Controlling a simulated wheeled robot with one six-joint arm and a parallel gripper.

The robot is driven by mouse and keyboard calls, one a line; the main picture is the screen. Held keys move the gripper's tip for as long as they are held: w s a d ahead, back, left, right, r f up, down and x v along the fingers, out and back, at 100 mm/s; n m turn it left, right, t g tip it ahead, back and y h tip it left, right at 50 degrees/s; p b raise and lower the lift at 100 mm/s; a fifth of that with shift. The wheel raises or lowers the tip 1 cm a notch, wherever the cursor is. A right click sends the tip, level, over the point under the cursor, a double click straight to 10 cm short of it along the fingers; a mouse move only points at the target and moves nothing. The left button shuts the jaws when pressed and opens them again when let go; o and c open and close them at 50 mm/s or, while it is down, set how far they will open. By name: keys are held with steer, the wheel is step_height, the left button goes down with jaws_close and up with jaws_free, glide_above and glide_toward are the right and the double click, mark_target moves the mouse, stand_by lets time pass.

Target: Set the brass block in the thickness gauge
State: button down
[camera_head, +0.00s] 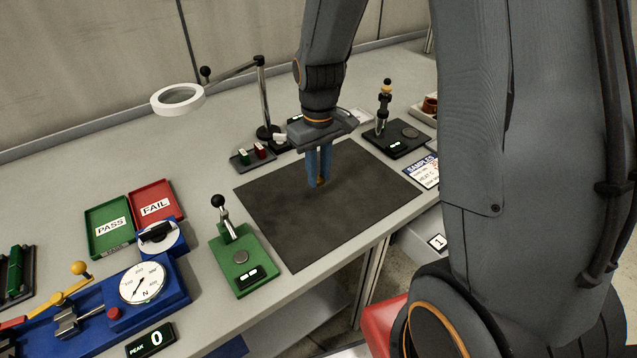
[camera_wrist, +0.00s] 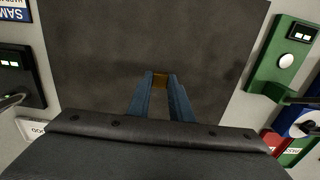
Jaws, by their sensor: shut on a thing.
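My gripper (camera_head: 319,184) points down over the dark mat, its blue fingers shut on a small brass block (camera_wrist: 160,79). The block shows between the fingertips in the wrist view and only partly in the head view; I cannot tell whether it touches the mat. Two gauge-like stands each have a round metal pad, a small display and a ball-topped lever. The green one (camera_head: 262,268) is at the mat's front left and on the right in the wrist view (camera_wrist: 274,72). No label shows which is the thickness gauge.
The dark mat (camera_head: 290,225) is otherwise bare. Left stand green PASS (camera_head: 97,247) and red FAIL (camera_head: 165,188) trays and a blue dial tester (camera_head: 172,290). A ring lamp (camera_head: 160,103) on a post and a small block tray (camera_head: 240,162) stand behind.

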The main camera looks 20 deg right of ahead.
steer(key=shift+f+p, duration=0.4)
steer(key=shift+f, duration=1.65)
steer(key=shift+s+f, duration=0.1)
steer(key=shift+f, duration=0.05)
steer(key=c, duration=1.6)
jaws_free()
